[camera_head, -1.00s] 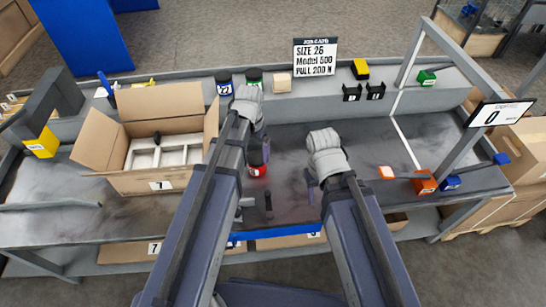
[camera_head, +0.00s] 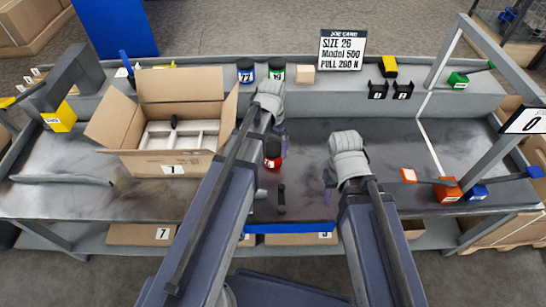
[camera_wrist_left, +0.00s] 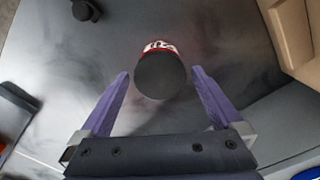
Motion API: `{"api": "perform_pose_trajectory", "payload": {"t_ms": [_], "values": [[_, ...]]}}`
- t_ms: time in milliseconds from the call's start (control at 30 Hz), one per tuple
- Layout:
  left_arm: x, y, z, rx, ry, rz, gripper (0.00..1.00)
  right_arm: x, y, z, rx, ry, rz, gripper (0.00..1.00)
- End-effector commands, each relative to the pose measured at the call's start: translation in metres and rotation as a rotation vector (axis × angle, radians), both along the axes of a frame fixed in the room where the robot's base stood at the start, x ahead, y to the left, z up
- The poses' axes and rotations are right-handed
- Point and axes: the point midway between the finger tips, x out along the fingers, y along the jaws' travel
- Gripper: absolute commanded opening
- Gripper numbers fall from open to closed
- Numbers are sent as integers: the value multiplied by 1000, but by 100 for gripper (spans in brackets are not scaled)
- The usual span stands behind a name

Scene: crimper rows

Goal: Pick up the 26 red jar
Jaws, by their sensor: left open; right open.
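The red jar (camera_head: 273,157) stands upright on the grey bench right of the open carton, partly hidden by my left gripper. In the left wrist view the jar (camera_wrist_left: 162,76) shows a black lid and a red and white label, whose number I cannot read surely. My left gripper (camera_wrist_left: 159,72) is open, with one purple finger on each side of the lid and a gap on both sides. In the head view my left gripper (camera_head: 278,142) is just above and behind the jar. My right gripper (camera_head: 329,187) is open and empty, right of the jar.
A small black upright piece (camera_head: 281,200) stands in front of the jar. The open carton (camera_head: 172,168) with a white divider is at left. A blue jar (camera_head: 246,72) and a green jar (camera_head: 277,71) stand on the back ledge. A sign (camera_head: 342,50) reads size 26.

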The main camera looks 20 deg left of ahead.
Motion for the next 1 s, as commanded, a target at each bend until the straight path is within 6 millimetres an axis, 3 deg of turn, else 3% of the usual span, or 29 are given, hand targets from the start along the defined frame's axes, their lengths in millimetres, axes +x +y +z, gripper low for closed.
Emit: {"api": "perform_pose_trajectory", "payload": {"t_ms": [300, 633, 1000], "values": [[4, -2, -42, 0, 0, 0, 100, 0, 0, -42, 0, 0, 0, 54], [4, -2, -45, 0, 0, 0, 100, 0, 0, -45, 0, 0, 0, 54], [4, -2, -45, 0, 0, 0, 60, 0, 0, -45, 0, 0, 0, 54]]}}
